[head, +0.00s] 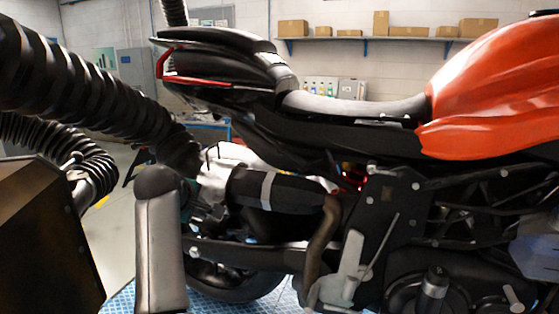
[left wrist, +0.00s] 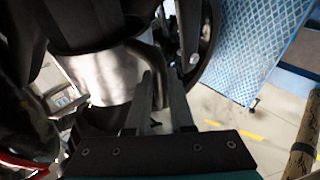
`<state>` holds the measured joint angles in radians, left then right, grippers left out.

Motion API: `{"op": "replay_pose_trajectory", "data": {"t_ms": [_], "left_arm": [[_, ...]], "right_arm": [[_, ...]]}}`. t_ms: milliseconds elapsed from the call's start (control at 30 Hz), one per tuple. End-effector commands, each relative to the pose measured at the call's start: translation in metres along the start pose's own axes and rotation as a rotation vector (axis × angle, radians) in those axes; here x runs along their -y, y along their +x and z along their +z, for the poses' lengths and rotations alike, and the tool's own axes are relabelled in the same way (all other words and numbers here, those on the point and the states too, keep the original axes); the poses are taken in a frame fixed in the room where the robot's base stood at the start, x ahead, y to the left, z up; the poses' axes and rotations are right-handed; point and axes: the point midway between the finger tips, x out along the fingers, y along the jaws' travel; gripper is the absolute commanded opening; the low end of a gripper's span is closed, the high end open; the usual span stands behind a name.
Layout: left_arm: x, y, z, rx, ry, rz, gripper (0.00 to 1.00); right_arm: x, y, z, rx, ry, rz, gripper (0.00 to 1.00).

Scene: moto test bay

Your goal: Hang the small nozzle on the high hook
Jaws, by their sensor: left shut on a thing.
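My left gripper (head: 212,188) is low beside the motorcycle's rear, partly hidden by my own arm link. In the left wrist view its fingers (left wrist: 159,85) are shut on a dark curved piece, apparently the handle of the small nozzle. A silver cylinder with black ends (left wrist: 108,75), apparently the nozzle body, lies beside the fingers. A pale silver part (head: 230,157) shows just above the gripper in the head view, near the end of the black ribbed hose (head: 95,85). I cannot make out the high hook. My right gripper is not in view.
The motorcycle (head: 485,85) with its orange tank fills the right and middle, close to the gripper. Its black muffler (head: 290,192) is just right of the gripper. A blue patterned platform (left wrist: 250,50) lies below. A shelf with boxes (head: 390,37) is on the back wall.

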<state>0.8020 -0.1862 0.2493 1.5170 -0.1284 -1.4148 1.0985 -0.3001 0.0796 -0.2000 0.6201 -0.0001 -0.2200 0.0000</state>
Motion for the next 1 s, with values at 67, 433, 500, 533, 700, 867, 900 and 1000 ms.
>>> {"op": "replay_pose_trajectory", "data": {"t_ms": [67, 433, 500, 533, 700, 867, 900, 1000], "left_arm": [[-0.002, -0.001, -0.004, -0.004, -0.001, 0.005, 0.00], [-0.002, 0.002, -0.014, -0.004, -0.002, 0.005, 0.00], [-0.002, 0.003, -0.017, -0.004, -0.002, 0.005, 0.00], [-0.002, 0.003, -0.018, -0.004, -0.002, 0.005, 0.00], [-0.002, 0.004, -0.022, -0.005, -0.001, 0.004, 0.00], [-0.001, 0.005, -0.027, -0.004, -0.001, 0.003, 0.00], [-0.001, 0.006, -0.028, -0.004, -0.001, 0.003, 0.00], [-0.001, 0.006, -0.030, -0.003, -0.001, 0.002, 0.00]], "right_arm": [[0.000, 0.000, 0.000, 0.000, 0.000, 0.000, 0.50], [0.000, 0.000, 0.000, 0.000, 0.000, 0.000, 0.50], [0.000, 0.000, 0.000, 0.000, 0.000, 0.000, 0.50], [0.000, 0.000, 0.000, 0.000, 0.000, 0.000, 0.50], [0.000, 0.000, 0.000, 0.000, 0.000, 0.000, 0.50], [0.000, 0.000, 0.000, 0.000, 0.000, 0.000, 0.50], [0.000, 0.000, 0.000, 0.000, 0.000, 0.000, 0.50], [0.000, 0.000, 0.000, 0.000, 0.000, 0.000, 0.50]]}}
